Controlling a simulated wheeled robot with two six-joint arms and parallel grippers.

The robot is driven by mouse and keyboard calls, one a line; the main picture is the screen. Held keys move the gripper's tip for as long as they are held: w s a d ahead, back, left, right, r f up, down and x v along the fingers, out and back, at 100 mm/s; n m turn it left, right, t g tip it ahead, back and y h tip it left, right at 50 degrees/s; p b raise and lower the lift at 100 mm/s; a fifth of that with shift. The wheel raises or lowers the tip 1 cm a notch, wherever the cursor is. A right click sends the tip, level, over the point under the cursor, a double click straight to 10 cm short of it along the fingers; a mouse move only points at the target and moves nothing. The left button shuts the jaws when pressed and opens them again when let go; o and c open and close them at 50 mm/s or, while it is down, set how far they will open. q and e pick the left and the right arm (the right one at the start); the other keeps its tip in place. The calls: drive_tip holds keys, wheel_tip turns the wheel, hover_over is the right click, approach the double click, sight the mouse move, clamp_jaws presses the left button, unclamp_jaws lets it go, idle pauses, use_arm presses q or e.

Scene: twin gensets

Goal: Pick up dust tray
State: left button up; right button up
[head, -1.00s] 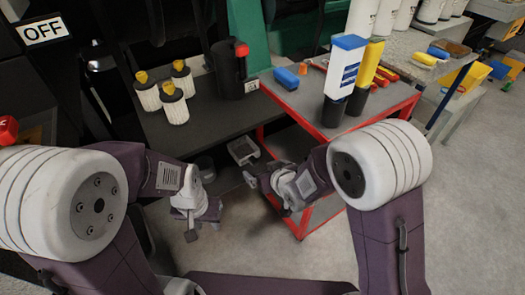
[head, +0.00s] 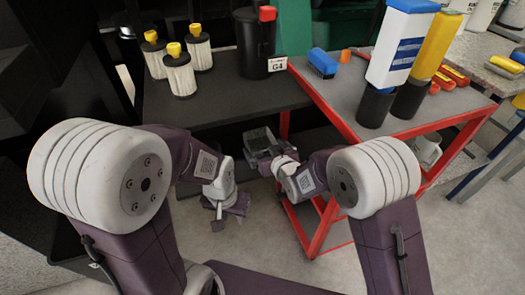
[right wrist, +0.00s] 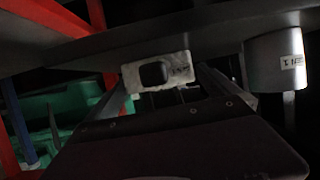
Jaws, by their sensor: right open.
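The dust tray (head: 258,134) is a small grey tray on the shelf under the dark bench, partly hidden by my right gripper in the head view. In the right wrist view a pale plate with a dark rounded opening (right wrist: 182,67), which looks like part of the tray, lies ahead between the finger tips. My right gripper (head: 262,152) is open and close in front of the tray; whether it touches is unclear. My left gripper (head: 222,212) hangs low, left of the right one, pointing down near the floor; its jaw opening is unclear.
A grey labelled cylinder (right wrist: 276,60) stands beside the tray in the right wrist view. The dark bench top (head: 225,100) overhangs the shelf. A red-framed cart (head: 455,118) stands close on the right, carrying bottles. Yellow-capped filters (head: 181,74) stand on the bench.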

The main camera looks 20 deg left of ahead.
sight(258, 142)
drive_tip(key=x, duration=0.3)
drive_tip(key=shift+f+b, duration=0.35)
drive_tip(key=shift+r, duration=0.1)
use_arm(q)
drive_tip(key=shift+f, duration=0.9)
